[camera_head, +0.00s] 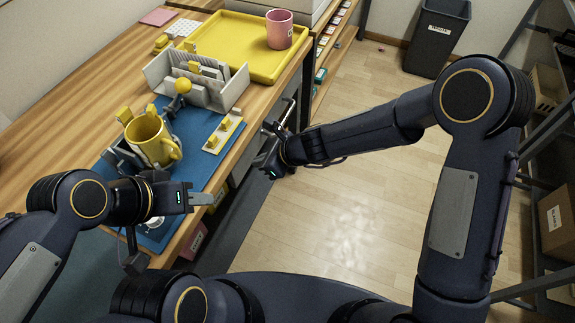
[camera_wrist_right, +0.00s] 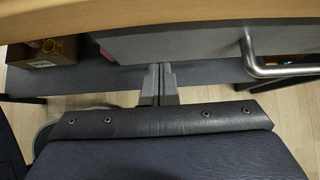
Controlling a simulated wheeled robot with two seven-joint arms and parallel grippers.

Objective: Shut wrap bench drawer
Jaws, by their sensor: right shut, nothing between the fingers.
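The drawer front (camera_wrist_right: 180,42) is a grey panel under the wooden bench top in the right wrist view. Its silver bar handle (camera_wrist_right: 285,71) is at the right; the handle also shows in the head view (camera_head: 289,112). No drawer interior shows, and I cannot tell whether a gap is left. My right gripper (camera_wrist_right: 158,68) is shut and empty, pointing at the panel, left of the handle. I cannot tell whether its tips touch the panel. In the head view it is beside the bench edge (camera_head: 270,150). My left gripper (camera_head: 210,200) is over the bench's near end; its jaw opening is unclear.
On the bench, a yellow mug (camera_head: 150,140) stands in a press over a blue mat (camera_head: 195,185). A yellow tray (camera_head: 232,50) holds a pink mug (camera_head: 279,29).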

